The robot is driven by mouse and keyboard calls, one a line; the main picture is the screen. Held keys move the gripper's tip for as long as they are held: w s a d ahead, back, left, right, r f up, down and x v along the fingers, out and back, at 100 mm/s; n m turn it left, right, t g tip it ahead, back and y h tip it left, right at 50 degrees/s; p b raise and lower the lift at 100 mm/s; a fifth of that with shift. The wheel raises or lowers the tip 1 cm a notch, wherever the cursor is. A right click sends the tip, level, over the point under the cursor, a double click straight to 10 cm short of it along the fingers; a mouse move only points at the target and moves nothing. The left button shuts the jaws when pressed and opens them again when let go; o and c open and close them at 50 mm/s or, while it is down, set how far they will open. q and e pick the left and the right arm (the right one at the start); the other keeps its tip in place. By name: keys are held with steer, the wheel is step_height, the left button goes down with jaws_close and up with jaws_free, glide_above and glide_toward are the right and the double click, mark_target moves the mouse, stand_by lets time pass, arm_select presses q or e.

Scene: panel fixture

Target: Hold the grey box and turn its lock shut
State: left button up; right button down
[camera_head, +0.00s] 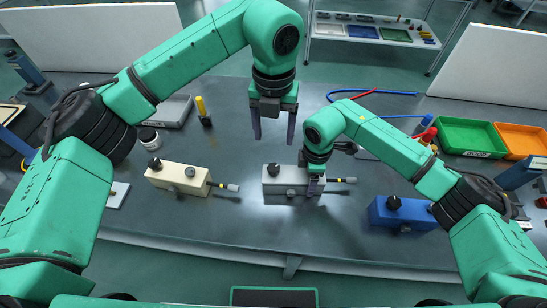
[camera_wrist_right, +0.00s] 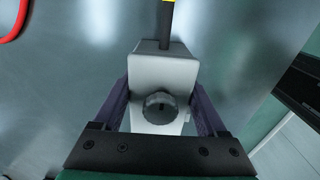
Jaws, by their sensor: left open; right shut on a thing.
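The grey box (camera_head: 281,187) sits on the dark table in the middle of the head view. It has a black knob (camera_head: 273,169) on top at its left, a round knob on its front and a dark rod with a yellow band (camera_head: 337,180) out of its right end. My right gripper (camera_head: 314,184) is shut on the box's right part. In the right wrist view its fingers (camera_wrist_right: 159,88) flank the grey box (camera_wrist_right: 148,62), with a round grey knob (camera_wrist_right: 160,107) between them. My left gripper (camera_head: 273,124) is open and empty, pointing down above and behind the box.
A cream box (camera_head: 172,179) stands to the left and a blue box (camera_head: 412,217) to the right. Green (camera_head: 468,137) and orange (camera_head: 522,139) trays lie at the back right. A yellow-topped tool (camera_head: 202,110) and a small jar (camera_head: 149,138) are at the back left.

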mark_target(274, 167)
arm_select(q)
steer(key=shift+n, duration=0.8)
step_height(274, 167, down, 12)
steer(key=shift+f, duration=0.1)
steer(key=shift+c, duration=0.4)
jaws_close()
